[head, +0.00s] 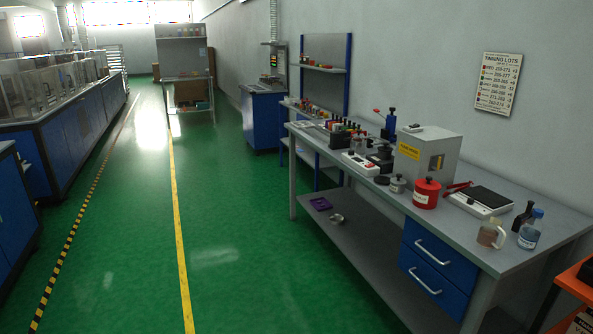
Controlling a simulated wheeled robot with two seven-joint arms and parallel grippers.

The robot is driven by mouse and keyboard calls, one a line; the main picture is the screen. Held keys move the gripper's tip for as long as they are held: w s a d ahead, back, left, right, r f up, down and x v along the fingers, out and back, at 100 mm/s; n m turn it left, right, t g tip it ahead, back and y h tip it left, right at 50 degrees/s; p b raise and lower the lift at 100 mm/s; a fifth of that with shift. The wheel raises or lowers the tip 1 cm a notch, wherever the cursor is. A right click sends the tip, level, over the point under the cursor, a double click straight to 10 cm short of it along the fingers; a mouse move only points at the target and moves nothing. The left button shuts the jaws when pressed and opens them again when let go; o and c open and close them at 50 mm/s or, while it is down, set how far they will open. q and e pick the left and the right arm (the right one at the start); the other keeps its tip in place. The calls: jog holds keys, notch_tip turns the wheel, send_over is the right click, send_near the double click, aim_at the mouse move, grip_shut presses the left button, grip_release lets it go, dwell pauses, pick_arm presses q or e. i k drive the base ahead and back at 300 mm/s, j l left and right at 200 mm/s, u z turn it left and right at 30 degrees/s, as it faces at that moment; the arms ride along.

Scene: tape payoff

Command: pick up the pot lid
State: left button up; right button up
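A red can (426,194) with a knobbed top stands to the right of the pot. Neither of my grippers is in view.
The grey workbench (540,250) also carries a grey box (412,165), a scale (482,203), a beaker (490,235) and a blue-capped bottle (530,230). An orange cart (578,280) is at the lower right. Green floor (230,260) is clear left of the bench.

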aim_at(385, 147)
jog(key=i, duration=1.5)
jog(key=i+j+z, duration=0.1)
jog(key=i+z, duration=0.35)
jog(key=i+j+z, duration=0.25)
jog(key=i+z, duration=0.25)
jog(key=i+j+z, duration=0.7)
jog(key=j+z, duration=0.25)
jog(key=i+j+z, duration=0.2)
jog(key=j+z, duration=0.25)
jog(key=j, duration=0.1)
